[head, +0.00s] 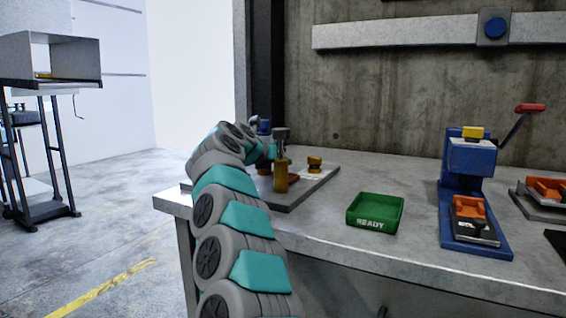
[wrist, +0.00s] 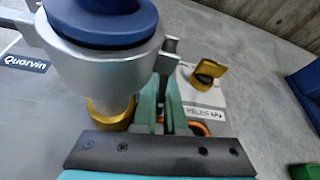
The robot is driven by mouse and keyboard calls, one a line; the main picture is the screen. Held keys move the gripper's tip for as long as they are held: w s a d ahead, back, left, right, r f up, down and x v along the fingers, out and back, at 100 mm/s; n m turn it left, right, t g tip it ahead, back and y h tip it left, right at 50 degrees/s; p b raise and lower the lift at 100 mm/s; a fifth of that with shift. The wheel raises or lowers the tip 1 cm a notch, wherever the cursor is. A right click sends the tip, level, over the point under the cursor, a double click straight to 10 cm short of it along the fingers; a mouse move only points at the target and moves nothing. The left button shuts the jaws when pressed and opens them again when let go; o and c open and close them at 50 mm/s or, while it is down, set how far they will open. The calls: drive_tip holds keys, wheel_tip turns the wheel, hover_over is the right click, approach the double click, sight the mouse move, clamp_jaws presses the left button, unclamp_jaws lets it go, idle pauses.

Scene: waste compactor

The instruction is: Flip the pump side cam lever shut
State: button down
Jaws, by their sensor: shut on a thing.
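A silver hose coupling with a blue ring (wrist: 105,45) on a brass base (wrist: 112,110) fills the left of the wrist view. One grey cam lever (wrist: 170,48) is at its right side, and another grey arm (wrist: 18,24) sticks out at its left. My gripper (wrist: 168,92) has its teal fingers beside the coupling, seemingly shut on the right grey lever; their contact is partly hidden. I cannot tell from labels which lever is pump side. In the head view, my gripper (head: 270,150) is at the fixture, and my arm hides part of it.
A green READY tray (head: 375,212) and a blue press (head: 468,160) stand to the right. Bare bench lies between plate and tray.

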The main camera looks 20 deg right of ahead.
drive_tip(key=c, duration=1)
unclamp_jaws()
